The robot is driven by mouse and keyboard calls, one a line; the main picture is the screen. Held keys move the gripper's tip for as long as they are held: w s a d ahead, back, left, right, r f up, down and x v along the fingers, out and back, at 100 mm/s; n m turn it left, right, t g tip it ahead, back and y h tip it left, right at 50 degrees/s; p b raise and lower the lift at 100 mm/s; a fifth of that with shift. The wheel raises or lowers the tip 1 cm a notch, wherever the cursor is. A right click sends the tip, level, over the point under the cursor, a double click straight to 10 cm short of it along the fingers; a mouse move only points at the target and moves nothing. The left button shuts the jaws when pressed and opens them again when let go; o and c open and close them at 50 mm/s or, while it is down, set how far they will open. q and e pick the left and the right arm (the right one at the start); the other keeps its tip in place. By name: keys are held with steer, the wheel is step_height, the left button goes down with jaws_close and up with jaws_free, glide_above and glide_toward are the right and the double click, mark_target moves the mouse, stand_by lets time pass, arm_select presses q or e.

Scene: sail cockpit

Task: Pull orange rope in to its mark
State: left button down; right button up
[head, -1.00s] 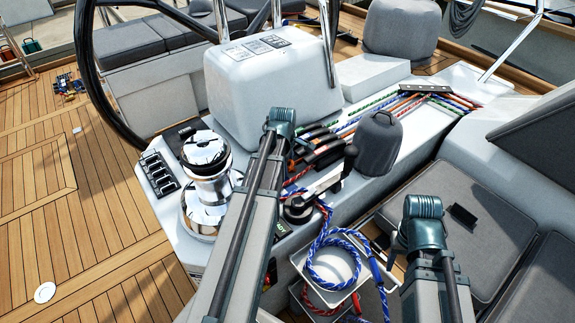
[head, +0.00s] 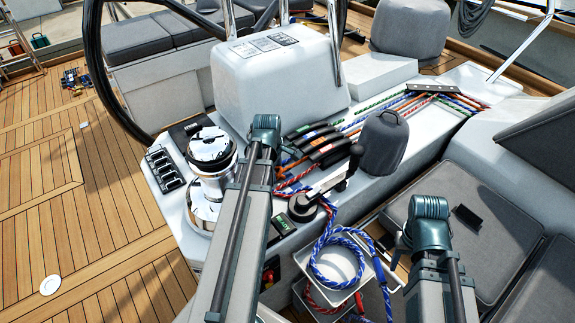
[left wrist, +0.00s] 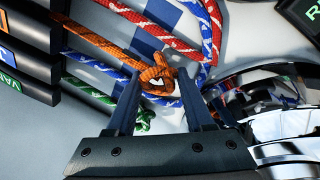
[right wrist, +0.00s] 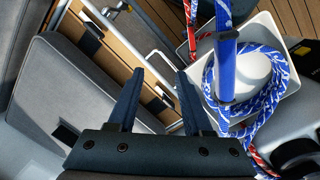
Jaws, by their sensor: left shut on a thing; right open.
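The orange rope (left wrist: 100,37) comes out of the clutch bank (left wrist: 28,58) in the left wrist view and ends in a knotted loop. My left gripper (left wrist: 158,82) is shut on this knotted end, close beside the chrome winch (left wrist: 285,130). In the head view my left arm covers that gripper; the orange rope (head: 408,97) also shows behind the clutches (head: 318,145). My right gripper (right wrist: 158,75) is open and empty, above the grey seat side.
A red rope (left wrist: 180,12), a blue rope (left wrist: 150,25) and a green rope (left wrist: 138,122) lie near the orange one. A white bin (head: 345,262) holds coiled blue rope. A winch handle (head: 335,180) and a grey covered winch (head: 384,142) stand right of the clutches.

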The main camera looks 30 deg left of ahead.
arm_select(q)
steer(key=shift+s+a, duration=0.1)
steer(key=shift+s, duration=0.4)
steer(key=shift+c, duration=1.5)
jaws_free()
steer(key=shift+r, duration=0.1)
step_height(320, 180, up, 13)
steer(key=s+p, duration=0.2)
steer(key=p, duration=1.1)
steer(key=shift+s+d+r+p, duration=0.2)
steer(key=shift+s+d+p, duration=0.05)
steer(key=shift+p, duration=0.05)
steer(key=shift+d, duration=0.1)
